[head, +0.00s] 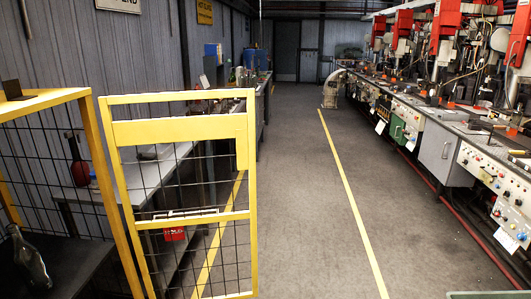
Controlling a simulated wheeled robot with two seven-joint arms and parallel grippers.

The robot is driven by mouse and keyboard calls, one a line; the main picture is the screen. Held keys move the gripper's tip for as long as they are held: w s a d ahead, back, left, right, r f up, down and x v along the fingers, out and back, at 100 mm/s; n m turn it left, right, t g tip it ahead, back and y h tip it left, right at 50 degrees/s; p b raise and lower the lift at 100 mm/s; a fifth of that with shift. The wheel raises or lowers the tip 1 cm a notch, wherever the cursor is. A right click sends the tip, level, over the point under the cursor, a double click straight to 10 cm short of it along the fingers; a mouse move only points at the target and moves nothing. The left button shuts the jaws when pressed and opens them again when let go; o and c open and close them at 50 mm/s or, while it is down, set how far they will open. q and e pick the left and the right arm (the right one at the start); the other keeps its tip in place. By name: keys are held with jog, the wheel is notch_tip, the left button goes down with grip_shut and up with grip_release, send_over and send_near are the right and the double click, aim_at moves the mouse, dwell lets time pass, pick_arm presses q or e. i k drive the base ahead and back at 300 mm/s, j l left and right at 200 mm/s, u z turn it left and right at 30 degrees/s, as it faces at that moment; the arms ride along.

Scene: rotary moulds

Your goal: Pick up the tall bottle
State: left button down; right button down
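A dark, glossy bottle (29,262) with a narrow neck stands, seemingly tilted, at the lower left edge, behind the yellow-framed mesh on a dark surface (75,258). A dark red, long-necked bottle-like thing (78,162) is farther back, by the grey wall at the left end of a bench. I cannot tell for sure which of the two is the tall bottle. Neither of my grippers is in view.
A yellow mesh gate (178,131) and a yellow frame (95,150) stand in front of the left benches. A machine row (440,130) lines the right side. The grey floor (300,200) between is clear, with a yellow line (345,190).

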aim_at(28, 260)
jog(key=i+l+z, duration=0.15)
jog(key=i, duration=0.15)
jog(key=i+l+z, duration=0.15)
jog(key=i, duration=0.2)
jog(key=i+l, duration=0.1)
jog(key=i, duration=0.5)
jog(key=i+u, duration=0.1)
jog(key=i, duration=0.45)
jog(key=i+u, duration=0.4)
jog(key=i+l+u, duration=0.1)
jog(key=u, duration=0.35)
jog(key=i+l+u, duration=0.25)
jog(key=u, duration=0.15)
jog(key=i+l+u, duration=0.1)
jog(key=u, duration=0.3)
jog(key=i+l+u, duration=0.15)
jog(key=u, duration=0.25)
jog(key=i+l+u, duration=0.15)
jog(key=u, duration=0.25)
jog(key=i+l+u, duration=0.1)
jog(key=l+u, duration=0.15)
jog(key=u, duration=0.15)
jog(key=i+l+u, duration=0.1)
jog(key=l+u, duration=0.2)
jog(key=u, duration=0.15)
jog(key=l+u, duration=0.4)
jog(key=i+l+u, duration=0.1)
jog(key=l+u, duration=0.15)
jog(key=u, duration=0.2)
